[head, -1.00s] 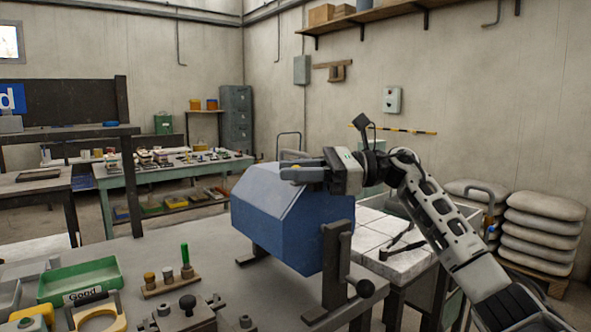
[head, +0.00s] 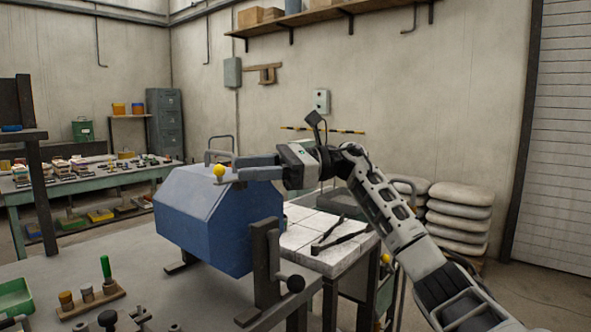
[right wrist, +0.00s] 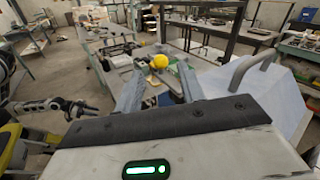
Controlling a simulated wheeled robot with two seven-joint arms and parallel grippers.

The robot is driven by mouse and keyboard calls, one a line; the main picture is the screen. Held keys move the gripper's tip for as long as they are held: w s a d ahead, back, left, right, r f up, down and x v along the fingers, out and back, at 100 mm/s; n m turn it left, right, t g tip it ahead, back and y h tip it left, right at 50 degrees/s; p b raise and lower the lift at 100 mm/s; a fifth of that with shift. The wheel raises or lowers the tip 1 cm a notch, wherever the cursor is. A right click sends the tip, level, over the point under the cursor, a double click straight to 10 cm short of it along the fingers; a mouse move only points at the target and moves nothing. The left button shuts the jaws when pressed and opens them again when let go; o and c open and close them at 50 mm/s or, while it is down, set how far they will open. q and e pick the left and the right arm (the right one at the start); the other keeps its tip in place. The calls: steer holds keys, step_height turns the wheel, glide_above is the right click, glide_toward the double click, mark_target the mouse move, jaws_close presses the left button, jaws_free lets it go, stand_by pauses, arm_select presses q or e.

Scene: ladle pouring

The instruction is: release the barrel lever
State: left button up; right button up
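The blue faceted barrel (head: 210,225) sits in a dark frame on the grey bench. Its lever ends in a yellow ball knob (head: 219,170) at the barrel's upper edge. A grey handle (head: 220,146) rises behind it. My right gripper (head: 238,168) is just right of the knob, fingers pointing left. In the right wrist view the fingers are spread apart, with the knob (right wrist: 159,61) beyond and between their tips, touching neither. The lever's shaft is mostly hidden. My left gripper is not in the head view; a grey-black mechanism (right wrist: 45,106) in the wrist view may be it, too unclear to judge.
A crank with a black ball (head: 295,283) stands at the barrel's right front. A tiled table (head: 325,236) with black tongs (head: 338,240) lies behind right. A peg rack (head: 90,297) and green tray (head: 14,298) are at front left. Open air surrounds my right gripper.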

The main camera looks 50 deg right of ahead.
steer(key=v, duration=1)
steer(key=shift+b, duration=0.3)
steer(key=shift+f, duration=0.1)
